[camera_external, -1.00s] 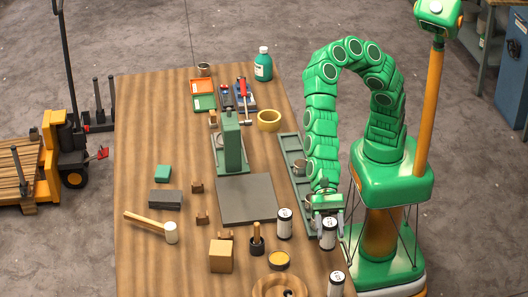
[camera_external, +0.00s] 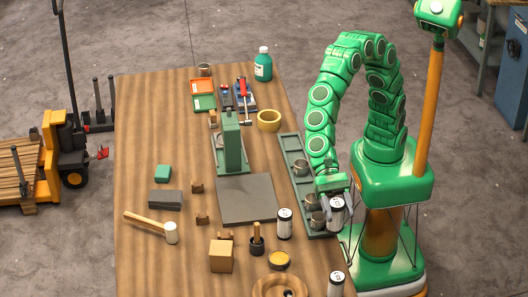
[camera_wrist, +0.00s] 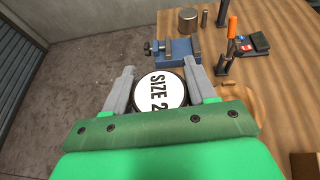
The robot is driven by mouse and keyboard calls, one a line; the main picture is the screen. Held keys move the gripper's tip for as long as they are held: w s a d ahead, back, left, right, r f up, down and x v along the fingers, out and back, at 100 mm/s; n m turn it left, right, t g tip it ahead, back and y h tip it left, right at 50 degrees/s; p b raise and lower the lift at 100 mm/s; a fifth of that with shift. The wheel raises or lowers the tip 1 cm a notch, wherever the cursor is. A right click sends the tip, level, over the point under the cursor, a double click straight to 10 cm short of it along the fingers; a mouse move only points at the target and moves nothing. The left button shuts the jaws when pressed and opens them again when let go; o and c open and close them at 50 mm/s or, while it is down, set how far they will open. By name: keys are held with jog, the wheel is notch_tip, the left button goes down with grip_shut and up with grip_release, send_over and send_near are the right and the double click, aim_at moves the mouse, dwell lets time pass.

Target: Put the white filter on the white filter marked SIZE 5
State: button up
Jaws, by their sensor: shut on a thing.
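My gripper (camera_external: 334,188) is shut on a white filter (camera_external: 337,213), a white cylinder with dark ends. In the wrist view its round white top (camera_wrist: 160,91) reads SIZE 2 and sits between the two grey fingers (camera_wrist: 158,74). It is held raised near the table's right edge. A second white filter (camera_external: 285,224) stands upright on the table, left of my gripper. A third white filter (camera_external: 337,285) stands at the front right corner, partly cut off by the frame. The markings on these two are too small to read.
A green tray (camera_external: 290,146) with several metal cups lies along the table's right edge, beside my gripper. A grey plate (camera_external: 245,198), yellow tin (camera_external: 279,260), dark pot with a wooden handle (camera_external: 257,246) and wooden ring (camera_external: 266,287) are near the standing filters.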

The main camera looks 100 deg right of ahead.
jog(key=shift+s+d+r+n+g, duration=0.9)
jog(key=shift+s+r+n+g, duration=0.85)
jog(key=shift+s, duration=1.8)
jog(key=w+a+f+h, duration=0.1)
jog(key=w+a+f, duration=0.6)
jog(key=a+f, duration=0.2)
jog(key=shift+a+f, duration=0.4)
jog(key=shift+a, duration=0.85)
jog(key=shift+a+f+g, duration=0.2)
jog(key=shift+f+g, duration=0.05)
jog(key=shift+f, duration=1.5)
jog(key=shift+f, duration=0.15)
